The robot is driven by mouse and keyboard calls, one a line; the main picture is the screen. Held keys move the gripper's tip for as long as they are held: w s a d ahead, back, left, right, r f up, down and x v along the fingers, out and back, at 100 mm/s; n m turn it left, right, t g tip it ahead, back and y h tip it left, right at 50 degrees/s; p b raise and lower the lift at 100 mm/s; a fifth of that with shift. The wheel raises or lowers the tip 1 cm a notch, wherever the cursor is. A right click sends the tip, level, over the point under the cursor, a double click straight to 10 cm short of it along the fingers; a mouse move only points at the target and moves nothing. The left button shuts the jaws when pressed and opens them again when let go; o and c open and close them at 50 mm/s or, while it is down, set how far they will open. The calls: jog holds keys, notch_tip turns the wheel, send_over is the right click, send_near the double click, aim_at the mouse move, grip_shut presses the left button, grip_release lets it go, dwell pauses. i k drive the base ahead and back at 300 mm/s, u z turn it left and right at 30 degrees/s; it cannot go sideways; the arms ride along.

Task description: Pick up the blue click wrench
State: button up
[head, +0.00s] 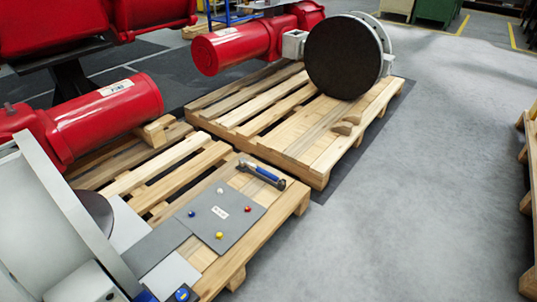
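The blue click wrench (264,174) has a blue grip and dark metal ends. It lies on the right part of the near wooden pallet (238,274), just beyond the far edge of a grey plate, slanting down to the right. Nothing holds it and it shows in full. My gripper cannot be made out in the head view.
The grey plate (222,212) carries small coloured knobs. A large pale part (45,225) blocks the lower left. A red actuator (105,120) lies at the left. A farther pallet (318,172) carries a dark valve disc (344,57). Grey floor at the right is clear.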

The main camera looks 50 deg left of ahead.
aim_at(243, 163)
jog(key=u, duration=0.45)
jog(key=i, duration=1.7)
jog(key=u, duration=1.85)
jog(key=i, duration=1.15)
jog(key=u, duration=1.1)
